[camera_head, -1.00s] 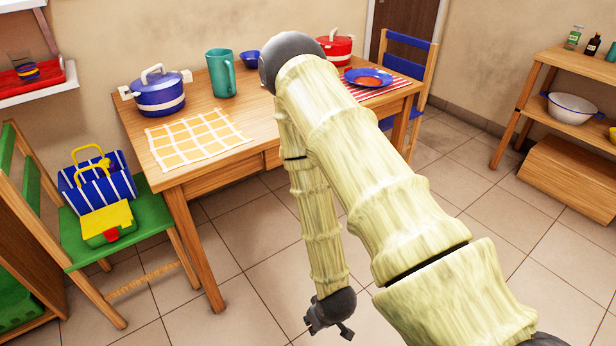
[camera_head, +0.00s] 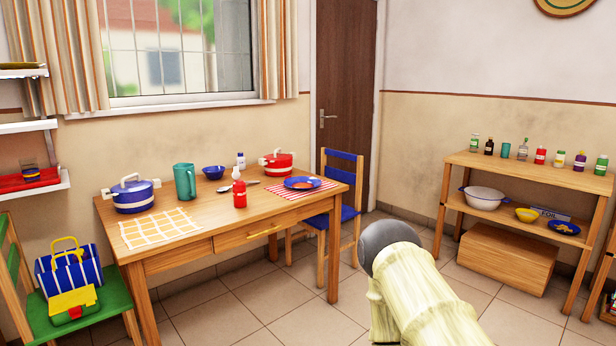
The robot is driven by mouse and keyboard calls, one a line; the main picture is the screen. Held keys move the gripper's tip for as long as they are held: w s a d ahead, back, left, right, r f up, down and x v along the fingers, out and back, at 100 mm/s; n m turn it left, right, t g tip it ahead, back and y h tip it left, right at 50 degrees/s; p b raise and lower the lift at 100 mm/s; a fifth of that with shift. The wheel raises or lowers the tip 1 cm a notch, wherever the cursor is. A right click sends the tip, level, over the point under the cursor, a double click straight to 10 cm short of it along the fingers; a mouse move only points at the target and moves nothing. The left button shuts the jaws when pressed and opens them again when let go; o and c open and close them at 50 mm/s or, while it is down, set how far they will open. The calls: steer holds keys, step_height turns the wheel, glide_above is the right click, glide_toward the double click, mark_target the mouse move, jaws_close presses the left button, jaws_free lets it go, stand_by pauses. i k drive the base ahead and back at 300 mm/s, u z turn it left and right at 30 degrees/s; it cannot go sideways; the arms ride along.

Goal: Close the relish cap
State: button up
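I cannot tell which container is the relish. A red squeeze bottle (camera_head: 239,192) with a pale top stands upright on the wooden table (camera_head: 200,239). A small white bottle (camera_head: 240,160) stands behind it. Several small bottles stand in a row on the top of the right shelf, among them a red one (camera_head: 540,155), a white-and-green one (camera_head: 559,159), a purple one (camera_head: 579,161) and a green one (camera_head: 601,164). Their caps are too small to judge open or closed. My gripper is out of view; only my upper arm shows at the bottom, right of the table.
The table also holds a blue pot (camera_head: 132,196), a red pot (camera_head: 277,163), a teal pitcher (camera_head: 185,181) and a blue plate (camera_head: 302,183). A blue chair (camera_head: 343,215) stands at its right end. Clear tiled floor lies between the table and the shelf (camera_head: 530,171).

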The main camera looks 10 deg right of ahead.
mark_target(236, 175)
steer(key=u, duration=1.35)
steer(key=i, duration=2.1)
steer(key=z, duration=1.3)
steer(key=i, duration=0.5)
steer(key=z, duration=0.5)
